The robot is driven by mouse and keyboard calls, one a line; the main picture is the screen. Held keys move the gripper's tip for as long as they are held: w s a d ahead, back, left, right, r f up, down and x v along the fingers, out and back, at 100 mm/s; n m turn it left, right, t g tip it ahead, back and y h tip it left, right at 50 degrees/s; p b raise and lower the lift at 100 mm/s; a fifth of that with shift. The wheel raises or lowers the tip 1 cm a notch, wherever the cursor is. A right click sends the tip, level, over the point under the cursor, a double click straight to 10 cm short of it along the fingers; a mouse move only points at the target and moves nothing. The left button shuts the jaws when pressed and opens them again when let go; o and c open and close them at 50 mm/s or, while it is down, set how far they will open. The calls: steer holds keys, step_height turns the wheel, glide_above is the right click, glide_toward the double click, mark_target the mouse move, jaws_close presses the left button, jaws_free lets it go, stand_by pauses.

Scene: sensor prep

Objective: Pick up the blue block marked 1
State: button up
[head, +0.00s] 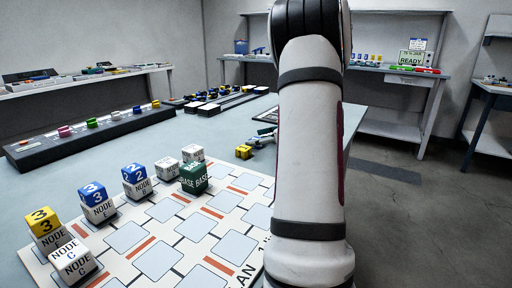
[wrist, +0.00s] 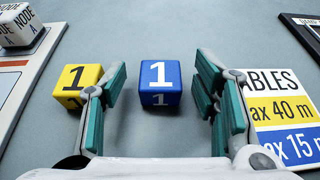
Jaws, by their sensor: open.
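The blue block marked 1 (wrist: 160,80) sits on the grey table top in the middle of the wrist view, with its number facing me. My gripper (wrist: 161,92) is open, with one teal-padded finger to each side of the block and clear space on both sides. Nothing is held. In the head view my arm covers much of the area, and I cannot make out the blue block there.
A yellow block marked 1 (wrist: 76,82) stands just left of my left finger; it also shows in the head view (head: 243,152). A printed cable sheet (wrist: 285,110) lies at right. A board (head: 160,262) with several node blocks fills the front left.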

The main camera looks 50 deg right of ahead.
steer(key=c, duration=1.1)
steer(key=shift+r, duration=0.15)
